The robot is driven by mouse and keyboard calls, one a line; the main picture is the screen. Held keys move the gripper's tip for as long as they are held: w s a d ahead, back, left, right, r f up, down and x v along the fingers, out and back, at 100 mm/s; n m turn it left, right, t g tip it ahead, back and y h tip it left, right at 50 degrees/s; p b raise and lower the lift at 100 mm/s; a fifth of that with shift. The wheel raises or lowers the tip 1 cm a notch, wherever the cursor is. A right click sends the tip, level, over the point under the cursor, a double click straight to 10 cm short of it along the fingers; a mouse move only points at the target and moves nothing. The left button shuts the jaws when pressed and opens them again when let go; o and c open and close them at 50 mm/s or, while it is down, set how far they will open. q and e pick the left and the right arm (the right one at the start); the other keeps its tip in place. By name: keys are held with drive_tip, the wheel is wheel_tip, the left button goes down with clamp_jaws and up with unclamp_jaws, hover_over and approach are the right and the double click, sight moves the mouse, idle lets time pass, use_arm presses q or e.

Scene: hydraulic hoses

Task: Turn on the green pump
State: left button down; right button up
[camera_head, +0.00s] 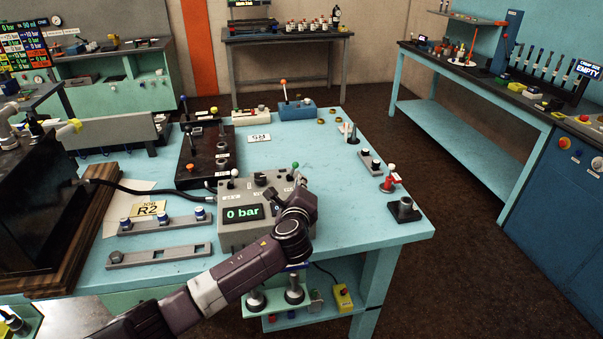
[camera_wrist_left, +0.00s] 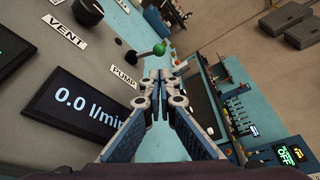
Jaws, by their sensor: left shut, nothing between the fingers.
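The grey pump box (camera_head: 235,237) stands on the light blue table, with a display (camera_head: 243,212) reading "0 bar". A green-knobbed lever (camera_head: 295,166) rises at its back right. In the left wrist view the green knob (camera_wrist_left: 159,48) sits on a thin stem beside the "PUMP" label (camera_wrist_left: 124,77), and a display (camera_wrist_left: 80,100) reads "0.0 l/min". My left gripper (camera_head: 272,195) is over the right part of the box. In the left wrist view its fingers (camera_wrist_left: 160,76) are shut and empty, just short of the green knob. Contact cannot be told. My right gripper is out of view.
A white-knobbed lever (camera_head: 234,174) stands at the box's left. A black hose (camera_head: 135,190) runs to the box from the left. Grey fitting rails (camera_head: 158,256) lie left of it. A red valve (camera_head: 389,183) stands to the right. The table's middle behind the box is mostly clear.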

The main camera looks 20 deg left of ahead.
sight(294, 169)
use_arm(q)
drive_tip(key=x, duration=0.4)
drive_tip(key=shift+w, duration=0.1)
drive_tip(key=shift+w+a+f, duration=0.1)
drive_tip(key=shift+w+a, duration=0.05)
drive_tip(key=shift+w, duration=0.25)
drive_tip(key=shift+a+n+b, duration=0.15)
drive_tip(key=shift+n+b, duration=0.15)
